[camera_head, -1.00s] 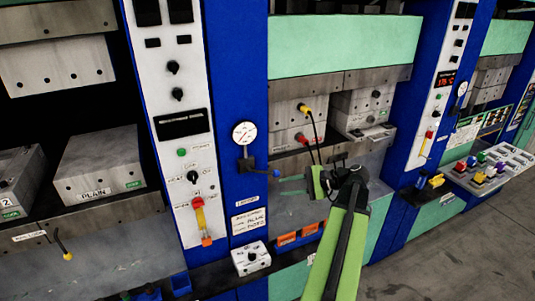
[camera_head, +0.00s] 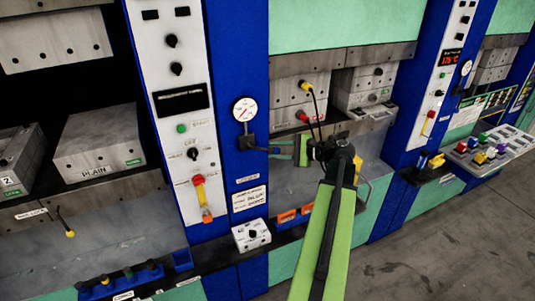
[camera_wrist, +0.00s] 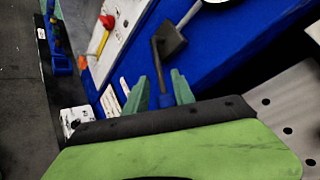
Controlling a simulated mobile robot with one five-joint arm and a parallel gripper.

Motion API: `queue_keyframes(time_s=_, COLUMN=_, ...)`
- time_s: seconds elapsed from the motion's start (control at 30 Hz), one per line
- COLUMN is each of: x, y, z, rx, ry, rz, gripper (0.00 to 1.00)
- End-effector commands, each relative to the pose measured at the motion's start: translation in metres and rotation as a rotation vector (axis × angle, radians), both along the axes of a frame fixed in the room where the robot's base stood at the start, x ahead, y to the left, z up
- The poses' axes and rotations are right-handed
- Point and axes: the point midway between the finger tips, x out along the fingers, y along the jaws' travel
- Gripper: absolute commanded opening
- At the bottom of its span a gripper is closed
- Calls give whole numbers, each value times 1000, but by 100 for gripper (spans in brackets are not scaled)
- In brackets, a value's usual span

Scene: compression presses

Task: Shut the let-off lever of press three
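A lever with a dark grey block (camera_head: 247,142) sits below a round white gauge (camera_head: 244,110) on the blue column. It seems to be the let-off lever, but I cannot read a press number there. My gripper (camera_head: 277,149) is at this lever in the head view. In the wrist view my gripper (camera_wrist: 160,82) has its green fingers apart, one on each side of the lever's end. I see no clear contact. My gripper hides part of the lever in the head view.
A white panel (camera_head: 187,110) with a red-and-yellow handle (camera_head: 199,190) stands left of the gauge. A white knob box (camera_head: 251,235) sits on the ledge below. Open floor (camera_head: 440,240) lies at right.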

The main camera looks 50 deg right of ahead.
Motion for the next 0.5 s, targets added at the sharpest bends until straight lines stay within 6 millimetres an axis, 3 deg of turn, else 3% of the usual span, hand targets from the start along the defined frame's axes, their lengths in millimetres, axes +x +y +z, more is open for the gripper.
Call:
queue_keyframes(time_s=0.2, x=30, y=11, z=-9, rx=1, ry=1, rz=1, gripper=31)
queue_keyframes(time_s=0.5, x=36, y=13, z=-9, rx=1, ry=1, rz=-1, gripper=31)
